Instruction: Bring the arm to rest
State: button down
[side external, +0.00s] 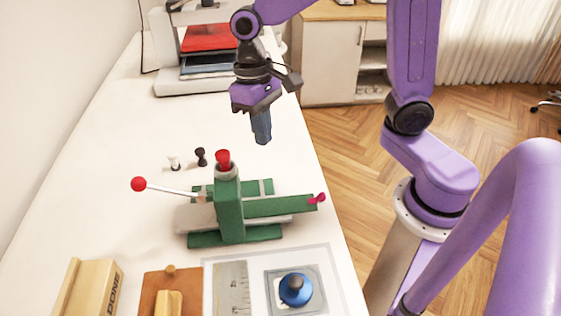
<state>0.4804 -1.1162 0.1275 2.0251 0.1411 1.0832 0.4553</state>
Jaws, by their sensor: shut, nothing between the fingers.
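My gripper (262,138) hangs from my purple arm and points down. Its fingers are shut with nothing between them. It is in the air over the white table (110,175), near the table's right edge, and apart from everything on it. Below it in the picture stands a green press (230,210) with a red knob on top, a lever ending in a red ball at the left, and a small pink-red handle at the right.
Two small pieces, one white (174,163) and one dark (201,157), stand behind the press. A machine with a red plate (208,38) is at the back. A wooden box (88,288), a brown board (168,283) and a blue knob (296,289) are in front. The left table area is clear.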

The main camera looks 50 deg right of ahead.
jog(key=s+d+n+t, duration=0.1)
jog(key=s+d+n, duration=0.2)
jog(key=s+n, duration=0.2)
jog(key=s+d+f+n+t, duration=0.1)
jog(key=s+d+n, duration=0.3)
jog(key=s, duration=0.8)
jog(key=shift+d+f+n, duration=0.15)
jog(key=shift+d+n, duration=0.05)
jog(key=shift+n, duration=1)
jog(key=shift+w+a, duration=0.1)
